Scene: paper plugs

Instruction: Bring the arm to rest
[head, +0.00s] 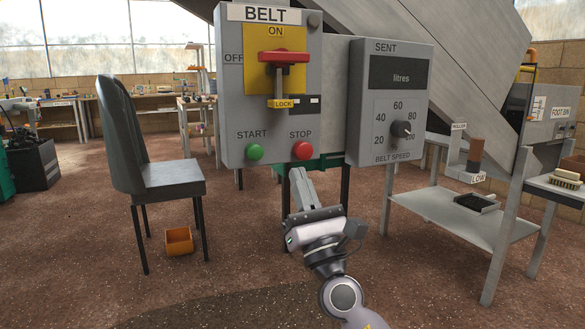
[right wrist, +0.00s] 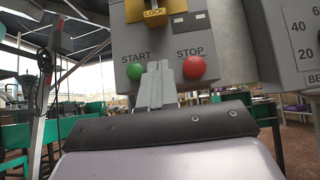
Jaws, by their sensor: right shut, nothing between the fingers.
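My right gripper (head: 299,178) is in front of the grey BELT control box, a little below its bottom edge, with its fingers pointing up toward the STOP side. Its fingers are together and hold nothing; in the right wrist view the shut fingers (right wrist: 156,82) show between the START and STOP buttons. The green START button (head: 254,152) and red STOP button (head: 303,150) are on the box. I cannot tell whether the fingertips touch the box. My left gripper does not show.
The BELT box (head: 235,100) has a red handle (head: 283,57) at ON and a yellow LOCK tab (head: 283,103). A belt speed box (head: 360,110) adjoins it. A dark chair (head: 175,178) stands left, with an orange bin (head: 179,241) beneath. A grey shelf table (head: 450,215) stands right.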

